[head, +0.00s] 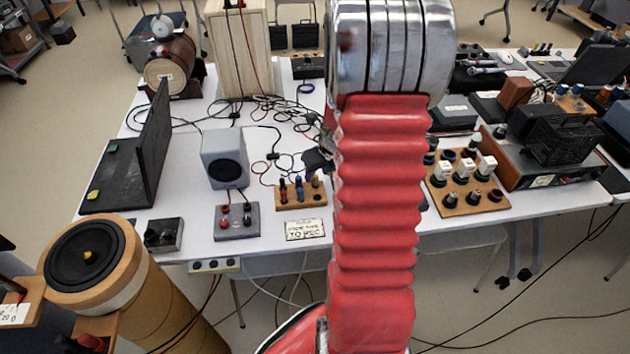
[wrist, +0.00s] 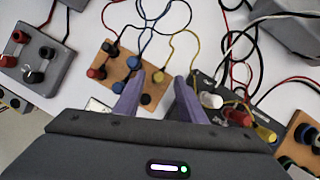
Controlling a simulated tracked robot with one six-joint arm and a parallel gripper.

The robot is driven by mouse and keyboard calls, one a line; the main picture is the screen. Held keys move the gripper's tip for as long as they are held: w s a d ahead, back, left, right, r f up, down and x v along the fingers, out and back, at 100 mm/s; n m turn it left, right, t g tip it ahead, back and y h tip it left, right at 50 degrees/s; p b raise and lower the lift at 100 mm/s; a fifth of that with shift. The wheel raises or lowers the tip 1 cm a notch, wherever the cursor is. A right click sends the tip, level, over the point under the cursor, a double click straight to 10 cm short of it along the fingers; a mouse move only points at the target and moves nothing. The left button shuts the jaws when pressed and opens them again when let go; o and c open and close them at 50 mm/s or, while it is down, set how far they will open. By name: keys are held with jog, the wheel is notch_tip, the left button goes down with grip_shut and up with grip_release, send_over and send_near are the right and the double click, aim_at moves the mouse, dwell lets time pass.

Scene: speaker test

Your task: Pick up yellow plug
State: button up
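A wooden block (wrist: 122,70) with red, blue and yellow plugs lies on the white table. It also shows in the head view (head: 292,203), left of my arm. The yellow plug (wrist: 158,76), with a yellow wire running up from it, is at the block's right edge in the wrist view. My gripper (wrist: 160,82) has two purple fingers, spread apart, one on either side of the plug in the picture. I cannot tell whether they touch it. In the head view the yellow plug (head: 315,182) stands at the block's right end, and my red arm hides much nearby.
A grey box with red and black terminals (wrist: 32,60) stands to the left in the wrist view. A dark board with a second yellow plug (wrist: 264,134) lies on the right. Loose wires cross the table. A grey speaker (head: 224,159) stands behind the block's left.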

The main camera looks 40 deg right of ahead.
aim_at(315, 177)
jog(key=shift+x, duration=1.85)
jog(key=shift+a, duration=0.1)
jog(key=shift+c, duration=0.5)
grip_shut()
